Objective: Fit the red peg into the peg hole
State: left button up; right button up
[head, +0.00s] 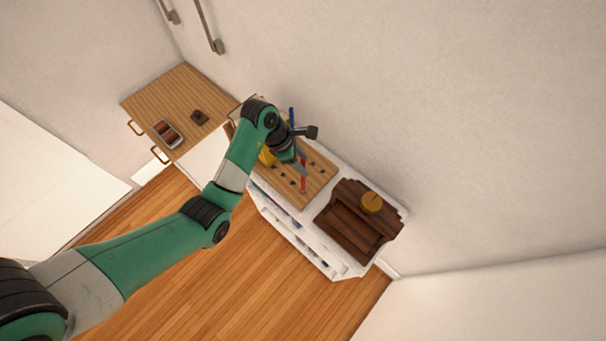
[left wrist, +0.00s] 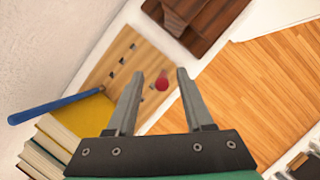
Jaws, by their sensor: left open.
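The red peg (head: 303,182) is at the pegboard (head: 318,190), a light wooden board with dark holes, on the white shelf unit. In the left wrist view the peg (left wrist: 162,84) shows as a short red shape over the board (left wrist: 120,62), between the lines of my fingers and nearer the right one. I cannot tell whether its lower end sits in a hole. My left gripper (head: 302,160) is open over the board, pointing down towards the peg; its fingers (left wrist: 160,75) do not close on anything. My right gripper is not in view.
A wooden-topped cabinet (head: 185,90) stands further left. The wall is close behind.

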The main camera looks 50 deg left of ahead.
pick_arm(q)
send_over(303, 180)
jog(key=w, duration=0.1)
notch_tip(303, 180, down, 4)
jog(key=shift+w+d, duration=0.15)
jog(key=shift+w, duration=0.05)
jog(key=shift+c, duration=0.4)
grip_shut()
dwell(0.8)
